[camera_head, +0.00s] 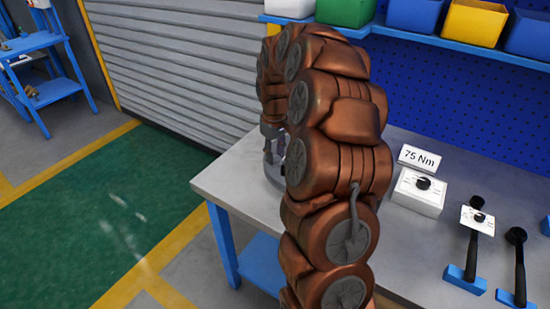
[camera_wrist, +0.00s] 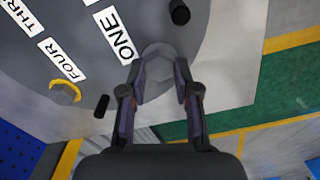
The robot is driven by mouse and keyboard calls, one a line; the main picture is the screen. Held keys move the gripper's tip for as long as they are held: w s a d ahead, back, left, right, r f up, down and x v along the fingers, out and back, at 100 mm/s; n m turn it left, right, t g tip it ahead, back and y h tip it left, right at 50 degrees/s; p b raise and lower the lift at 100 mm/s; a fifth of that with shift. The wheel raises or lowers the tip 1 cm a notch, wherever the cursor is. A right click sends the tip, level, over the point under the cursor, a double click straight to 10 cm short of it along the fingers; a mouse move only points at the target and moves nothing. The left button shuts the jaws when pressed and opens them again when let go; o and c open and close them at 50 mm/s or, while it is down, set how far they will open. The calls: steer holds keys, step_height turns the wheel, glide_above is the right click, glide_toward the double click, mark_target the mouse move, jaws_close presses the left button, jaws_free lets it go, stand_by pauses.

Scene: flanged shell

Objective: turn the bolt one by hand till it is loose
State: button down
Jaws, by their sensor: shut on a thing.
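Bolt one (camera_wrist: 158,54) is a grey hex head beside the label ONE (camera_wrist: 117,36) on the grey flange (camera_wrist: 205,22) in the wrist view. My gripper (camera_wrist: 159,72) has one finger on each side of the head and is shut on it. The lower part of the bolt is hidden. In the head view my gripper (camera_head: 268,131) is over the flanged shell (camera_head: 270,176), mostly hidden behind my arm.
A bolt with a yellow ring (camera_wrist: 65,92) sits by the label FOUR (camera_wrist: 61,59). Black posts (camera_wrist: 180,12) stand on the flange near my fingers. On the workbench (camera_head: 225,187) are a 75 Nm sign (camera_head: 419,158), a white dial box (camera_head: 417,192) and black-handled tools (camera_head: 473,245).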

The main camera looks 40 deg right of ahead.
steer(key=n, duration=0.2)
steer(key=n+b, duration=0.1)
steer(key=n, duration=0.2)
steer(key=shift+a+f+n, duration=0.15)
steer(key=shift+n, duration=0.15)
steer(key=n, duration=0.5)
steer(key=shift+s, duration=0.15)
steer(key=n+p, duration=0.1)
steer(key=n, duration=0.4)
steer(key=shift+s+a+n+p, duration=0.1)
steer(key=shift+s+n+p, duration=0.05)
steer(key=shift+n+p, duration=0.25)
steer(key=n+p, duration=0.1)
steer(key=n, duration=0.3)
steer(key=shift+n, duration=0.4)
steer(key=shift+p, duration=0.3)
steer(key=c, duration=0.8)
jaws_free()
steer(key=shift+c, duration=0.2)
